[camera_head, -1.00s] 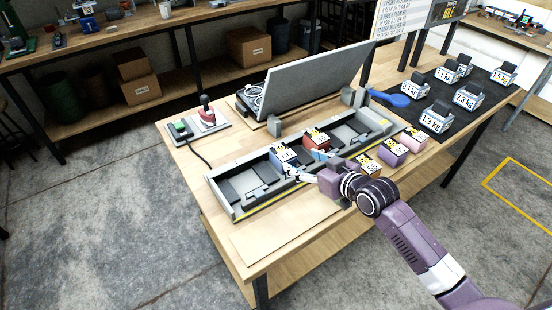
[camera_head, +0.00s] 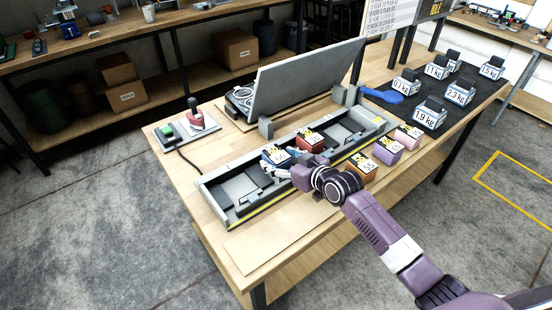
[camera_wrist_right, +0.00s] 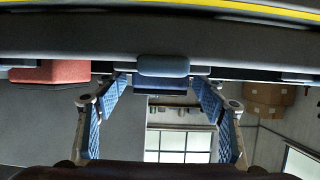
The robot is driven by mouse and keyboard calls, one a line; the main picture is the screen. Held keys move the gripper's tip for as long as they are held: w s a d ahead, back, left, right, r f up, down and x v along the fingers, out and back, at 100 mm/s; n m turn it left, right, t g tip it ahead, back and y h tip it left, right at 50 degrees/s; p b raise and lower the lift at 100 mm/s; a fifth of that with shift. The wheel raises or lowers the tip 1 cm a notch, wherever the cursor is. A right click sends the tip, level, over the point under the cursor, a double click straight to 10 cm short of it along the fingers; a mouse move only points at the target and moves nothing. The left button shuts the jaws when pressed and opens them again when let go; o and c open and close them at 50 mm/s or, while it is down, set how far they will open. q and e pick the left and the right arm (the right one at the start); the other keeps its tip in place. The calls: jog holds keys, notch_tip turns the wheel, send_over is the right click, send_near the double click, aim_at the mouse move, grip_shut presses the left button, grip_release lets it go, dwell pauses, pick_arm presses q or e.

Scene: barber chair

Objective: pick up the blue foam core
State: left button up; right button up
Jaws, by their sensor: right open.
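The blue foam core (camera_head: 277,154) has a yellow-and-black top label and stands in the long grey tray (camera_head: 213,205), left of the red block (camera_head: 309,142). My right gripper (camera_head: 271,162) is low at the tray, its fingers beside the blue core and partly covering it. In the right wrist view, the open gripper (camera_wrist_right: 161,92) has its two blue-padded fingers spread apart. A dark blue block (camera_wrist_right: 160,86) shows between the fingertips, with a visible gap on each side. The red block (camera_wrist_right: 50,72) is at the left. My left gripper is not in view.
Orange (camera_head: 362,165), purple (camera_head: 388,151) and pink (camera_head: 409,135) blocks stand in front of the tray's right part. A large grey panel (camera_head: 305,80) rises behind it. Labelled weights (camera_head: 430,115) stand on a black mat at right. The table's front left is clear.

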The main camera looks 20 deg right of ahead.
jog(key=shift+x, duration=0.8)
jog(key=c, duration=1.2)
jog(key=shift+c, duration=0.5)
jog(key=shift+r, duration=0.1)
